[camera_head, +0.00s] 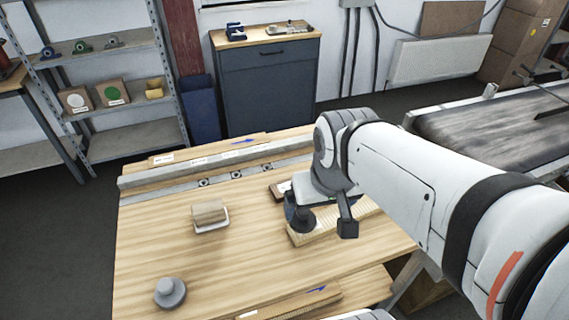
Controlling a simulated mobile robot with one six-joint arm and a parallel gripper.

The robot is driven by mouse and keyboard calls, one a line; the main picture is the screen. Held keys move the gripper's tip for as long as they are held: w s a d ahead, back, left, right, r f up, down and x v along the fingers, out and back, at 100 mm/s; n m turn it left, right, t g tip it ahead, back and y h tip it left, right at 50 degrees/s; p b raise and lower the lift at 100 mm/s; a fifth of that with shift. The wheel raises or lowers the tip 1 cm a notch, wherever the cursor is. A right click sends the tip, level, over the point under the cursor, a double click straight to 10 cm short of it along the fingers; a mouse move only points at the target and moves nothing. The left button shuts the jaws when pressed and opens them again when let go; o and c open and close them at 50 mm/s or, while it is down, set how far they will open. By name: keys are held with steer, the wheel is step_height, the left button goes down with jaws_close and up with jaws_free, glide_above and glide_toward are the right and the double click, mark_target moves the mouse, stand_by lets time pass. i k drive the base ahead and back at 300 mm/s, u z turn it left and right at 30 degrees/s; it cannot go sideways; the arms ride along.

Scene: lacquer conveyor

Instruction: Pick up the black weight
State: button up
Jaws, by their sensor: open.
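A dark round piece (304,218), which looks like the black weight, stands at the left end of a ribbed wooden board (329,229) on the bench. My gripper (321,222) is open and low over that board. One dark finger hangs to the right of the dark piece, with a gap between them. The other finger is partly lost against the dark piece at its left side. I cannot tell whether either finger touches it. My gripper's body and wrist hide part of the board behind.
A grey round knobbed piece (170,292) sits at the bench's front left. A wooden block in a white tray (211,226) stands mid-left. A metal rail (215,171) runs along the back of the wooden bench (150,245). A conveyor (500,125) lies to the right.

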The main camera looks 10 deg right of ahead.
mark_target(303, 222)
steer(key=u, duration=1.65)
steer(key=k, duration=1.4)
steer(key=z, duration=0.8)
steer(key=i, duration=1)
